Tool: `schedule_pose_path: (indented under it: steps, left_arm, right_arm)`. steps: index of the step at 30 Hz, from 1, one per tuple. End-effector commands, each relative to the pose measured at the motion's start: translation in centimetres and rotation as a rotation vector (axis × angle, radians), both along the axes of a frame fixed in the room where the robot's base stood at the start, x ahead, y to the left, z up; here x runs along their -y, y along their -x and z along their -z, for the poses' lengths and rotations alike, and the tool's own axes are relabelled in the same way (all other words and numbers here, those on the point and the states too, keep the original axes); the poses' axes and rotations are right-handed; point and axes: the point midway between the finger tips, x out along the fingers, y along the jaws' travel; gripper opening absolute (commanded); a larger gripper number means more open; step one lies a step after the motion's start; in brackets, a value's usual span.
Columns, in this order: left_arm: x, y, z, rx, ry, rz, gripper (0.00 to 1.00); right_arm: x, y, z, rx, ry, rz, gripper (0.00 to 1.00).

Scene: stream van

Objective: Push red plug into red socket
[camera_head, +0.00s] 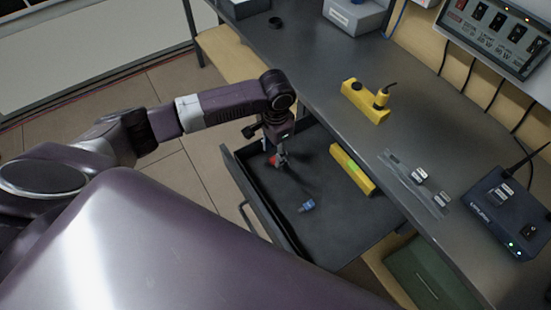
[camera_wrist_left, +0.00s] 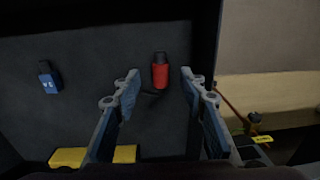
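The red plug (camera_head: 272,161) lies on the floor of the open dark drawer (camera_head: 330,220). It also shows in the left wrist view (camera_wrist_left: 160,74), upright in the picture, between the fingertips. My left gripper (camera_head: 281,160) reaches down into the drawer at the plug. In the left wrist view its two fingers (camera_wrist_left: 159,80) are spread, with a visible gap on each side of the plug. A panel with several dark sockets (camera_head: 500,32) is at the upper right; a small red patch shows at its left end, but I cannot tell whether this is the red socket. My right gripper is not in view.
A blue plug (camera_head: 307,206) and a yellow bar (camera_head: 352,170) lie in the drawer. On the grey desk (camera_head: 300,70) are a yellow block (camera_head: 365,101) with a corded plug and a dark device (camera_head: 505,212) with green lights. The drawer's walls surround the gripper.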

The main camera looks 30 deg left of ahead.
Motion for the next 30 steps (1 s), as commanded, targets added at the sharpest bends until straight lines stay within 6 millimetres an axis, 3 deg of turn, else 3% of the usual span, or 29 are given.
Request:
schedule_pose_path:
  steps: [6,10,15,25,30]
  left_arm:
    - [-0.2,-0.1,3.0,-0.002,-0.001,-0.001,0.39]
    - [-0.2,-0.1,3.5,0.000,-0.001,0.001,0.39]
    - [-0.2,-0.1,3.5,0.001,0.000,0.001,0.38]
    - [-0.2,-0.1,3.5,0.000,0.000,0.001,0.01]
    - [-0.2,-0.1,3.4,0.001,0.000,0.001,0.00]
  right_arm:
    - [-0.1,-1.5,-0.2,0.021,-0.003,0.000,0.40]
    - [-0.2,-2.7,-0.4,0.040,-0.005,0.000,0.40]
    - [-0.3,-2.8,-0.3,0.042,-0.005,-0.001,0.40]
    - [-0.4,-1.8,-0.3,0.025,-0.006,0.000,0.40]
    - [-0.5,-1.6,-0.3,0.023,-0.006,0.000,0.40]
